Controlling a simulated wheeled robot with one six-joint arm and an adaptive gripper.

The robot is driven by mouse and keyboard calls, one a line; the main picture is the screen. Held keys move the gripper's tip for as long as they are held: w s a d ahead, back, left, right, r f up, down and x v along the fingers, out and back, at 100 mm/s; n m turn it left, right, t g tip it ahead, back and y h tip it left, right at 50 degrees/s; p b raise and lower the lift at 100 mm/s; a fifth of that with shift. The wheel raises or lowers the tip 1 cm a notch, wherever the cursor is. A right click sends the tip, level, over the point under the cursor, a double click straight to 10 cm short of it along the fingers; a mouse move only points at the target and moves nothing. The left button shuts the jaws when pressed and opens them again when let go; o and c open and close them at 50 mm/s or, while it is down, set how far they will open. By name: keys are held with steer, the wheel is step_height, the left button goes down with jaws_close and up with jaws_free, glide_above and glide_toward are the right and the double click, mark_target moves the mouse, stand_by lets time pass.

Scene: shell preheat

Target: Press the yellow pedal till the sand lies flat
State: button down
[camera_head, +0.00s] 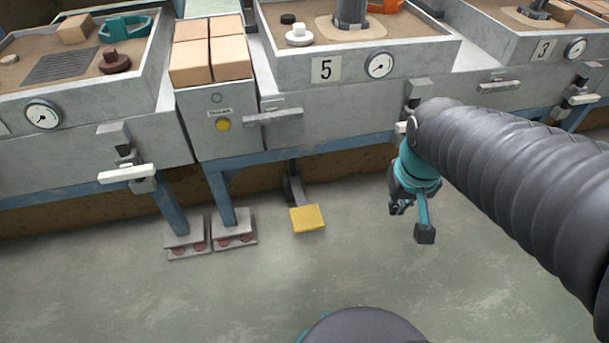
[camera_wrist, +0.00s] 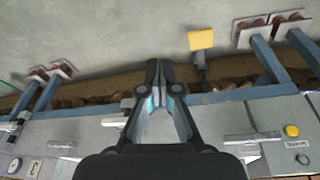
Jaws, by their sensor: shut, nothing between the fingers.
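The yellow pedal (camera_head: 307,218) sits low in front of bench 5, on a dark lever from under the bench. It also shows at the top of the wrist view (camera_wrist: 201,39). My gripper (camera_head: 424,234) hangs to the right of the pedal, clear of it. In the wrist view my gripper (camera_wrist: 160,70) is shut and empty, with the pedal beyond its tips to the right. The sand (camera_head: 408,27) in bin 5 lies around a dark upright cylinder (camera_head: 350,12); its far part is cut off by the frame's edge.
Blue bench legs (camera_head: 221,199) on grey foot plates stand left of the pedal. White-handled valves (camera_head: 128,173) jut from the bench fronts. A yellow button (camera_head: 223,124) sits on the panel beside bin 5. The floor (camera_head: 230,290) before the pedal is clear.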

steer(key=s+r+t, duration=0.3)
steer(key=s+r, duration=0.2)
steer(key=r, duration=0.1)
steer(key=shift+r+m, duration=0.3)
steer(key=shift+r, duration=0.05)
steer(key=shift+d, duration=0.15)
